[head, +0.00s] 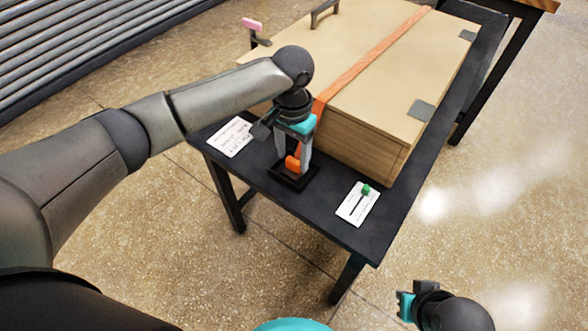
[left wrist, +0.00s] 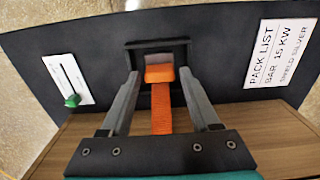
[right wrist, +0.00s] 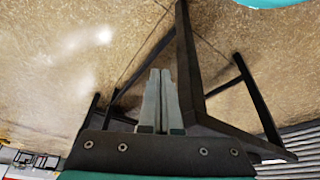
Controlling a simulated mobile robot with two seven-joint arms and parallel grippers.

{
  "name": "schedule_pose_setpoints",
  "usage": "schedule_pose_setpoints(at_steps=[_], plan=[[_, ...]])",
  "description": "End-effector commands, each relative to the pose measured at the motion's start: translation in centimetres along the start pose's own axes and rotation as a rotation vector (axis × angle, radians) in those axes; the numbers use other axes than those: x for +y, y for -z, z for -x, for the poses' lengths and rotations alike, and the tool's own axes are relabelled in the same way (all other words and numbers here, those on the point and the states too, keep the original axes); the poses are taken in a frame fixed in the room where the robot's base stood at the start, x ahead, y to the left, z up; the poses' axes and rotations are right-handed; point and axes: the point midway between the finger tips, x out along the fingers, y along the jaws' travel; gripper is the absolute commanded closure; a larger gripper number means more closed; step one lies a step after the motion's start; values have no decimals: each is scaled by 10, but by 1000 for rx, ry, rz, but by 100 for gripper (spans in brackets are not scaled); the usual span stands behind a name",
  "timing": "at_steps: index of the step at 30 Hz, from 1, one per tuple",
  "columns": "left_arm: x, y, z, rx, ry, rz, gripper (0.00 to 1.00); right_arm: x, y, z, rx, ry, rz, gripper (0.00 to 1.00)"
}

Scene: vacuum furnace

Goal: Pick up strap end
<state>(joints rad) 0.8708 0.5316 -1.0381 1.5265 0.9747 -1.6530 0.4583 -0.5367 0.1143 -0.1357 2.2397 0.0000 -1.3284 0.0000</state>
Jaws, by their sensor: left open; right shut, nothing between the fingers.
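The orange strap (head: 365,67) runs over the top of the wooden crate (head: 338,136) and down its near side. Its end (head: 293,164) is a thicker orange piece at a small black holder (head: 296,179) on the dark table. My left gripper (head: 291,170) points down over the strap end. In the left wrist view its open fingers (left wrist: 155,76) stand on either side of the orange strap end (left wrist: 159,73), with visible gaps. My right gripper (head: 404,302) is away from the table at the lower right. In the right wrist view its fingers (right wrist: 160,95) are together and empty.
A card with a green slider (head: 357,204) lies on the dark table (head: 330,222) right of the holder. A printed pack list (head: 230,136) lies left of it. The crate has a dark handle (head: 324,12) and metal corners. A pink-topped piece (head: 253,25) stands at its far left.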

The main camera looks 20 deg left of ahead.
Motion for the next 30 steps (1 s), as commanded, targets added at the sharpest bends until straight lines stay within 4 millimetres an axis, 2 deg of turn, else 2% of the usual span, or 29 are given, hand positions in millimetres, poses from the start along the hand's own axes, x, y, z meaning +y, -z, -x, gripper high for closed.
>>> schedule_pose_setpoints(at_steps=[7, 12, 22, 30], plan=[[1, 4, -16, 0, 0, -1, 38, 1, 9, 24, 41, -3, -1, 100], [0, 4, -33, 0, 1, 0, 38, -8, 22, 27, 139, 19, 9, 100], [0, 4, -36, 0, 1, 0, 38, -10, 27, 31, 171, 25, 11, 100], [0, 3, -36, 0, 1, 0, 67, -10, 27, 30, 170, 24, 11, 100]])
